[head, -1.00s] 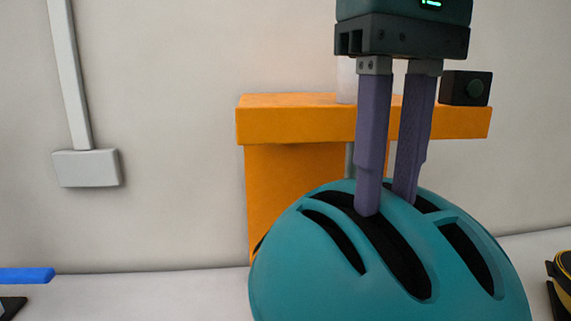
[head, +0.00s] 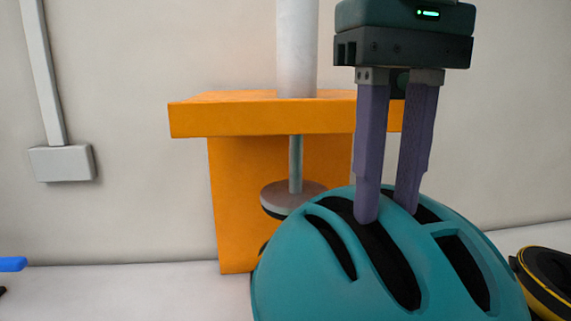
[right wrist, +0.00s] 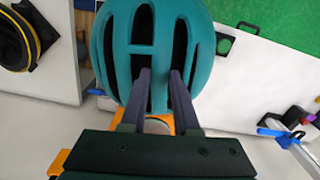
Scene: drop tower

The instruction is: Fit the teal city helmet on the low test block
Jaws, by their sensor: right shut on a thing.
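The teal helmet (head: 300,265) hangs from my right gripper (head: 386,212) at the lower right of the head view. The purple fingers reach into its top vents and are shut on the rib between them. The helmet also fills the upper middle of the right wrist view (right wrist: 112,50), where the right gripper's fingers (right wrist: 160,75) meet it. An orange stand (head: 235,200) is behind the helmet, with a round grey disc (head: 290,192) on a rod under its top plate. The helmet hides the stand's lower right. I cannot make out the low test block. My left gripper is out of view.
A white column (head: 297,45) rises above the orange top. A black and yellow item (head: 548,275) lies at the right edge, near the helmet. A blue piece (head: 12,264) is at the left edge.

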